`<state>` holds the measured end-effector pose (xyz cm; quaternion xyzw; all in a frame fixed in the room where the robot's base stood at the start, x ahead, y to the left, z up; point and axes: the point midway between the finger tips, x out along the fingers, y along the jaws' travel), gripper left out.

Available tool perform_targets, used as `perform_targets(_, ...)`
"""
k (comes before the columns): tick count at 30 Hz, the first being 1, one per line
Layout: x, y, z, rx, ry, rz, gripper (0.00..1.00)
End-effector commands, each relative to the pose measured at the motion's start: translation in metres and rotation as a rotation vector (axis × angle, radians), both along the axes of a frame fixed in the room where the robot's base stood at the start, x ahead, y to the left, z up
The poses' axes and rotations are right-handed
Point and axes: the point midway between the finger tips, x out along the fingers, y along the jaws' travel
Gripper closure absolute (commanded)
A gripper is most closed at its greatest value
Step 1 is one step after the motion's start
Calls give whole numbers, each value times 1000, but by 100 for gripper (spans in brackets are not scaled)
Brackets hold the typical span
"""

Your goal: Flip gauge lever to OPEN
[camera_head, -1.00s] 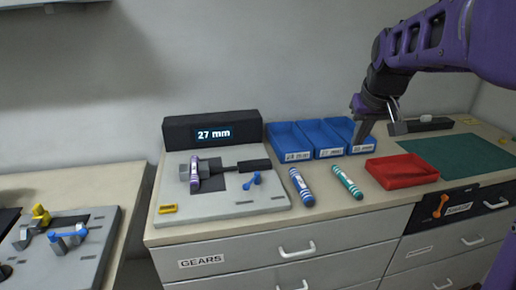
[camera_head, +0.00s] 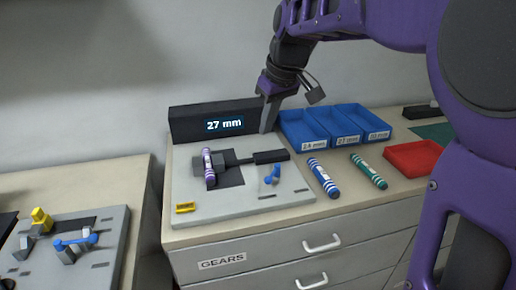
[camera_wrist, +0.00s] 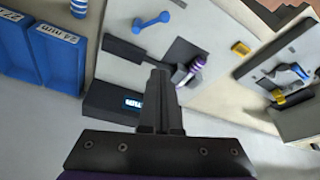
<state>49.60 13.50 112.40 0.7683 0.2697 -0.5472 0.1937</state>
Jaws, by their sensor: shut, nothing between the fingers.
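The gauge plate (camera_head: 240,205) is a light grey board on the counter, with a black display box (camera_head: 186,122) reading 27 mm behind it. The blue gauge lever (camera_head: 272,175) sits at the plate's right side; it also shows in the wrist view (camera_wrist: 151,21). A purple-and-white striped cartridge (camera_head: 208,168) is in the gauge's dark recess, beside the grey jaw and black bar (camera_head: 270,156). My gripper (camera_head: 267,128) is shut and empty, pointing down above the back right of the plate, near the display box and apart from the lever. It also shows in the wrist view (camera_wrist: 159,75).
Three blue bins (camera_head: 333,128) stand right of the gauge, labelled by size. A blue (camera_head: 323,177) and a teal striped cartridge (camera_head: 369,171) lie on the counter. A red tray (camera_head: 412,157) is further right. Another station (camera_head: 65,245) with yellow and blue parts is at left.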

Motion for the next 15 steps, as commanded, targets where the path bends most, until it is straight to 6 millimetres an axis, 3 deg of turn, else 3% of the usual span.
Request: perform_targets(15,0,3,-4,1,3,10,100)
